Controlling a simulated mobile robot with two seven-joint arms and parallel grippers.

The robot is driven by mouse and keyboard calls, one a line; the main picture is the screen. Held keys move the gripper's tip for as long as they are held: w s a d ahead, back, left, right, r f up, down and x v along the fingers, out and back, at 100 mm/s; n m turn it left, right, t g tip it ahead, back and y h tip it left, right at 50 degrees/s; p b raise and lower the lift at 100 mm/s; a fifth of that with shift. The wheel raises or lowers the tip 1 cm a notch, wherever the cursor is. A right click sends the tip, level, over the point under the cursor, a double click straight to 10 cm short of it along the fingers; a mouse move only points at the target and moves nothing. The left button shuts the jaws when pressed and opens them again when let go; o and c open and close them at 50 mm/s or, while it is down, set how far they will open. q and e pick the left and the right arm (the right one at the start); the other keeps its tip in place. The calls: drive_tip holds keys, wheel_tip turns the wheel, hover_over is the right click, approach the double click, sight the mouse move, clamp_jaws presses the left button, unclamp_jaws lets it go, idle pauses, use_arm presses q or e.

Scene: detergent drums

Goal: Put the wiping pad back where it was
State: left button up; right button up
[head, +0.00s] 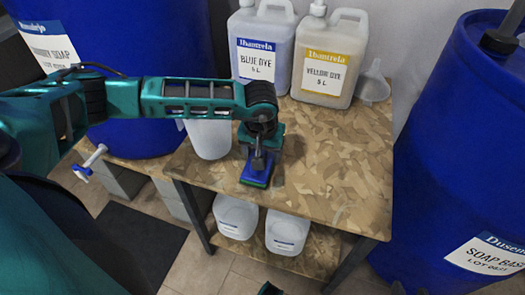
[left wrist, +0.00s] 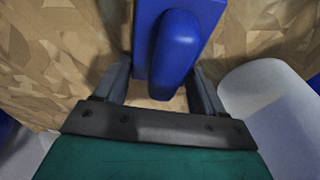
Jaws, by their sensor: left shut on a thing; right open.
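The wiping pad (head: 255,176) is blue with a green underside edge and is at the wooden table's top, near its front left part. I cannot tell whether it touches the board. My left gripper (head: 259,158) reaches over it from the left and points down. In the left wrist view the pad's raised blue grip (left wrist: 174,50) sits between the two dark fingers of my left gripper (left wrist: 163,88), which is shut on it. Only a small teal and dark piece of my right gripper (head: 269,289) shows at the bottom edge; its fingers are hard to make out.
A white container (head: 209,138) stands just left of the pad. Blue dye (head: 263,45) and yellow dye (head: 331,58) jugs and a funnel (head: 373,83) stand at the table's back. Large blue drums (head: 453,150) flank the table (head: 345,175), whose right half is clear. White tubs (head: 236,215) sit below.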

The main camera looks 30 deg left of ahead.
use_arm(q)
drive_tip(key=shift+f, duration=0.15)
drive_tip(key=o, duration=1.7)
drive_tip(key=shift+c, duration=0.2)
drive_tip(key=shift+r, duration=0.25)
drive_tip(key=p+v, duration=0.3)
drive_tip(key=v, duration=0.9)
drive_tip(key=shift+w, duration=0.1)
drive_tip(key=shift+f, duration=0.15)
